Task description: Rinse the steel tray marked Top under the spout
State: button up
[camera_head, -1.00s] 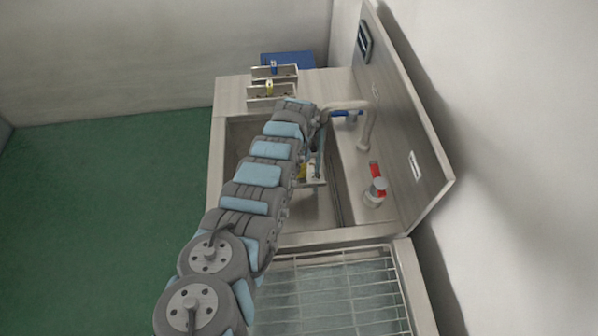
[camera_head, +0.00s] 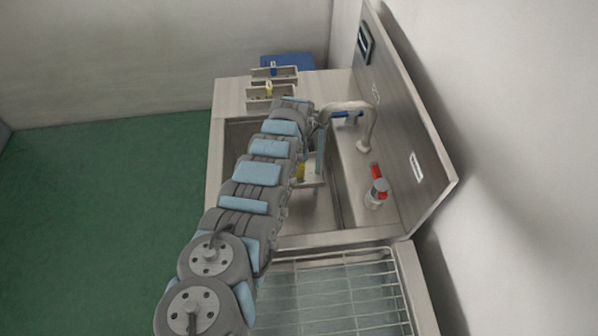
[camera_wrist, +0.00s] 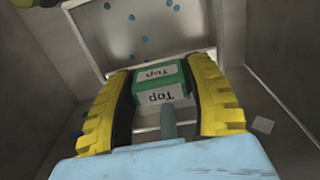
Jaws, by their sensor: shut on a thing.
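The steel tray (camera_wrist: 186,38) is held inside the sink basin, with several small blue specks (camera_wrist: 145,40) on its inner face in the wrist view. It appears tilted. Its green handle block (camera_wrist: 160,75) carries a label reading "Top", upside down in the picture, with a second "Top" label just below. My gripper (camera_wrist: 158,70) has its yellow fingers closed on either side of this block. In the head view my gripper (camera_head: 302,173) is partly hidden by my arm, and only part of the tray (camera_head: 312,184) shows. The curved spout (camera_head: 349,107) is close beside and above my wrist.
Two more small trays (camera_head: 271,92) with handles stand on the counter behind the sink basin (camera_head: 308,222). A red-marked tap (camera_head: 376,190) stands to the right. A wire rack (camera_head: 335,290) lies in front.

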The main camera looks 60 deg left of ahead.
jog(key=shift+s+a+p, duration=0.35)
jog(key=shift+s+p, duration=0.25)
jog(key=shift+s, duration=0.4)
jog(key=shift+s+a+p, duration=0.4)
jog(key=shift+s+p, duration=0.15)
jog(key=shift+s, duration=0.4)
jog(key=shift+s+a+p, duration=0.35)
jog(key=shift+s+p, duration=0.25)
jog(key=shift+s, duration=0.4)
jog(key=shift+r, duration=0.2)
notch_tip(320, 180, up, 15)
jog(key=p, duration=1.6)
jog(key=shift+r, duration=0.2)
jog(key=shift+s, duration=0.1)
